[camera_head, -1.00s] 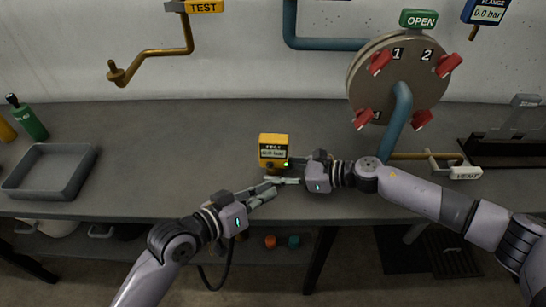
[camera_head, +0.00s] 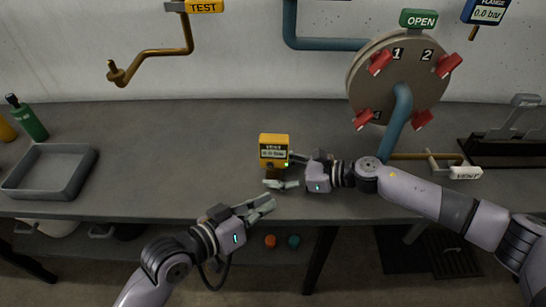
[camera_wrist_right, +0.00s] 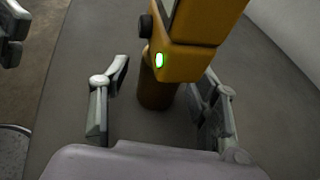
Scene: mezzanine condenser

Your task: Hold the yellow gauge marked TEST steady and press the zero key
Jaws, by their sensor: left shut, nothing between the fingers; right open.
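The yellow gauge (camera_head: 274,146) stands upright on the bench near its front edge; the lettering on its face is too small to read surely. The right wrist view shows its yellow body (camera_wrist_right: 195,50), a lit green light, a black knob and a brown stem (camera_wrist_right: 155,92). My right gripper (camera_head: 280,173) is open, with its fingers either side of the stem and lower body. A gap shows on the left side of the stem; contact on the right side is unclear. My left gripper (camera_head: 268,205) is shut and empty, in front of the gauge and apart from it.
A grey tray (camera_head: 80,172) and a green bottle (camera_head: 30,122) stand at the left. A round plate with red clamps (camera_head: 422,119) and a blue pipe (camera_head: 397,125) are at the right. A TEST label (camera_head: 203,6) hangs above a brass pipe. The bench left of the gauge is clear.

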